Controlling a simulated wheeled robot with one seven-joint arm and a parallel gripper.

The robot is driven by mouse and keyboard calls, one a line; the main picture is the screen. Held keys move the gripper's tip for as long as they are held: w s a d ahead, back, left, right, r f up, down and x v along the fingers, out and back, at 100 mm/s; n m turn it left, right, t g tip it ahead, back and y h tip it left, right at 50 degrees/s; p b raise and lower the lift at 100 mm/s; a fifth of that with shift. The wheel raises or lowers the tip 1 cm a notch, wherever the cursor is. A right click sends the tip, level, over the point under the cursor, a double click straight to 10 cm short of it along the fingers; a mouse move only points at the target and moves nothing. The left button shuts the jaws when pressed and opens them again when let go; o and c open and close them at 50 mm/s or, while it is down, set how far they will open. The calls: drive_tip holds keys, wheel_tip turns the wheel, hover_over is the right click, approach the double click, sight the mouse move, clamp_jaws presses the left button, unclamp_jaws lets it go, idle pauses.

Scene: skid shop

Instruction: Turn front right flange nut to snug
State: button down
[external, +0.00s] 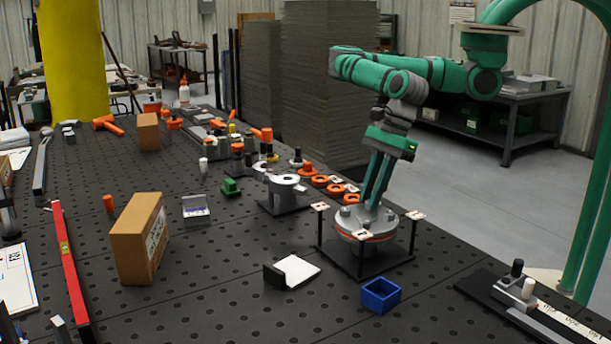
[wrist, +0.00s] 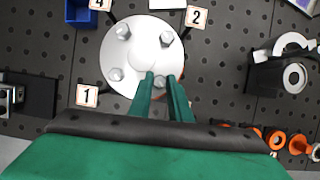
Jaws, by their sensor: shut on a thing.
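A round grey flange (external: 352,236) with an orange ring under its top sits on a black stand. From above, in the wrist view, the flange face (wrist: 143,56) is pale, with several hex nuts around a raised centre. My gripper (external: 371,204) points down at the flange top. In the wrist view my gripper (wrist: 160,81) is shut on a flange nut (wrist: 160,82) at the lower right of the face. Three other nuts stand clear at upper left (wrist: 123,31), upper right (wrist: 167,38) and lower left (wrist: 115,74). The fingers partly hide the gripped nut.
Number tags on posts ring the flange, with tag 1 (wrist: 87,95), tag 2 (wrist: 196,17) and tag 4 (wrist: 99,4) readable. A blue bin (external: 381,295) and a white plate (external: 297,271) lie in front. Orange rings (external: 335,190) and a grey cylinder fixture (external: 284,199) stand behind left.

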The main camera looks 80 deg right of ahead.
drive_tip(key=shift+a+r, duration=0.1)
drive_tip(key=shift+r, duration=0.05)
idle(0.3)
drive_tip(key=c, duration=1.6)
unclamp_jaws()
drive_tip(key=shift+c, duration=0.2)
drive_tip(key=v, duration=1)
drive_tip(key=shift+s+r, duration=0.15)
drive_tip(key=shift+r, duration=0.15)
